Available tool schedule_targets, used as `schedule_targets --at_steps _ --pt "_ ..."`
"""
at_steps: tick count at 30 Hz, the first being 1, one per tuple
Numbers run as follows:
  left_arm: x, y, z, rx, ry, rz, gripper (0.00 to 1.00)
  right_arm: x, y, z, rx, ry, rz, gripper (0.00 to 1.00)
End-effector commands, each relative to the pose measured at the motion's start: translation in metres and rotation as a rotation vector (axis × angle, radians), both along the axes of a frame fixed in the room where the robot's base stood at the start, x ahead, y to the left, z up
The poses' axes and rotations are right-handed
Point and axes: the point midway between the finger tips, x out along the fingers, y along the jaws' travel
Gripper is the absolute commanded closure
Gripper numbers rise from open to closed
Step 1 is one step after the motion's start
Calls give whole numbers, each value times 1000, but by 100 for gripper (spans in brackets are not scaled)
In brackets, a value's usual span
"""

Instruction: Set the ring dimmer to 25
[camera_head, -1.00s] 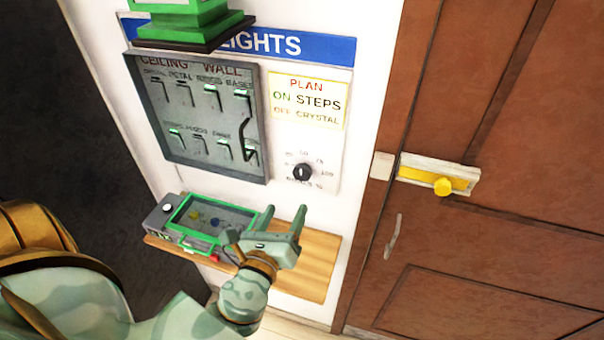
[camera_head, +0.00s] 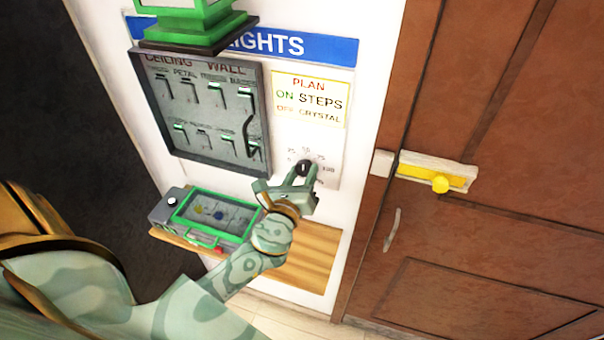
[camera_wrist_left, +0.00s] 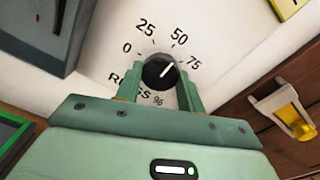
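The ring dimmer is a round black knob (camera_head: 304,168) with a white pointer line, on the white wall panel under the yellow plan card. In the left wrist view, the knob (camera_wrist_left: 158,72) has a scale of 0, 25, 50, 75 around it. Its pointer lies up and to the right, between 50 and 75. My left gripper (camera_head: 287,181) is at the panel just below the knob. In the left wrist view, its open fingers (camera_wrist_left: 160,84) stand on either side of the knob; firm contact is not clear. My right gripper is not in view.
The plan card (camera_head: 309,98) reads "ON STEPS, OFF CRYSTAL". A grey switch box (camera_head: 205,110) is left of the dimmer. A green-framed box (camera_head: 212,215) sits on a wooden shelf (camera_head: 305,262) below. A brown door with a yellow latch (camera_head: 438,178) stands right.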

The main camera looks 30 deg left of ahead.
Motion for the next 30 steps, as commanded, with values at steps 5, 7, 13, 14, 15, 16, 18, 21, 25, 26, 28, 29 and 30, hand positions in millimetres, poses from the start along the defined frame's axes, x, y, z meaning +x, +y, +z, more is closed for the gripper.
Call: schedule_targets --at_steps 5,7,13,14,15,16,18,21,25,26,28,29,30 --pt "0 0 0 0 0 0 84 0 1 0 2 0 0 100" --pt "0 0 0 -4 -1 0 84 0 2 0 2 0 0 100" --pt "0 0 -1 -52 -11 0 84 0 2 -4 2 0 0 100" --pt "0 0 -1 -64 -15 0 84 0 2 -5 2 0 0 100" --pt "0 0 -2 -84 -19 0 84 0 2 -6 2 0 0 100" --pt "0 0 -2 -100 -23 0 84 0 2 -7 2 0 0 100" --pt "0 0 -2 -146 -36 1 84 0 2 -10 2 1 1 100" --pt "0 -1 -2 -225 -54 0 84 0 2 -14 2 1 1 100" --pt "0 -1 -2 -337 -82 1 84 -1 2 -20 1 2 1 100" --pt "0 -1 -2 -364 -88 0 84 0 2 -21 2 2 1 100" --pt "0 -1 -2 -426 -102 1 84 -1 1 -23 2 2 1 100" --pt "0 -1 -1 -452 -109 2 84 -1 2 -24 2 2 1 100" --pt "0 -1 -1 -486 -117 1 84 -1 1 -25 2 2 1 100"
